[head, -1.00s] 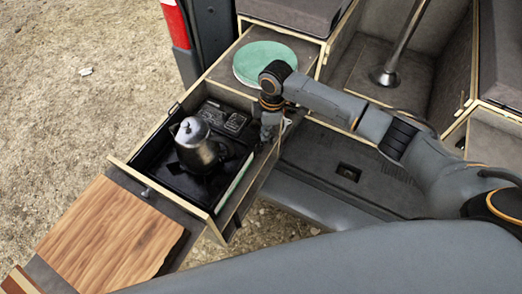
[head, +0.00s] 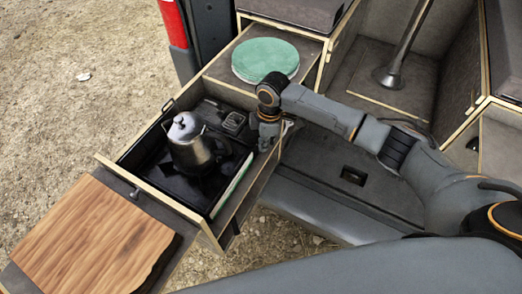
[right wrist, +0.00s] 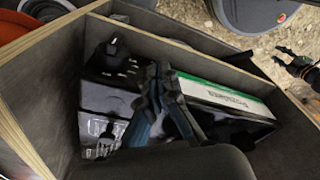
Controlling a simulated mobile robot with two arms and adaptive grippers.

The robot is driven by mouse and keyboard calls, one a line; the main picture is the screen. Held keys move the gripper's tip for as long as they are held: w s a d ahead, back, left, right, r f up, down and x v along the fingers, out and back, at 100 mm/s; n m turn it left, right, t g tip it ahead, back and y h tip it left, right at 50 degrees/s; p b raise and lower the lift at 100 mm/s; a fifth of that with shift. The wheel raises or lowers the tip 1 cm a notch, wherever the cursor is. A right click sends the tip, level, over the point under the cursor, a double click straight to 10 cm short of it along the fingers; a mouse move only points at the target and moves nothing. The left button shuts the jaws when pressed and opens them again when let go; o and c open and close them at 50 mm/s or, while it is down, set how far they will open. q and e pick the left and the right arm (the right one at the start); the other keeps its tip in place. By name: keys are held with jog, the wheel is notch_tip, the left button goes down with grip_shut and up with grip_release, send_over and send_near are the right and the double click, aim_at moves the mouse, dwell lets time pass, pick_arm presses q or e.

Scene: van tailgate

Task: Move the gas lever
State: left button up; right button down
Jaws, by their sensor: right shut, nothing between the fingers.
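A black camping stove (head: 176,180) sits in the pulled-out wooden drawer (head: 160,192), with a metal kettle (head: 190,140) on it. A black knob (right wrist: 112,46) stands on the stove's panel in the right wrist view; it may be the gas lever, but I cannot tell. My right gripper (head: 268,143) is over the drawer's right rear part, beside the stove's control end. In the right wrist view its fingers (right wrist: 158,78) are together and empty, apart from the knob in the picture. The fingertips are hard to see in the head view.
A white and green box (right wrist: 226,98) stands beside the stove inside the drawer. A round green lid or plate (head: 265,60) lies on the cabinet behind. A wooden board (head: 95,230) is in front of the drawer. The drawer walls are close around the gripper.

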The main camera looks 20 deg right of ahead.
notch_tip(320, 180, down, 2)
jog(key=shift+s+f+b, duration=0.1)
jog(key=shift+f+b, duration=0.1)
jog(key=shift+b, duration=0.35)
jog(key=shift+d+r, duration=0.1)
jog(key=shift+r, duration=0.05)
jog(key=d+p, duration=0.1)
jog(key=d+r+p, duration=0.1)
jog(key=shift+s+d+p, duration=0.1)
jog(key=shift+d+p, duration=0.25)
jog(key=shift+d, duration=0.05)
notch_tip(320, 180, up, 12)
jog(key=d, duration=0.1)
jog(key=shift+d, duration=0.15)
jog(key=shift+s, duration=0.1)
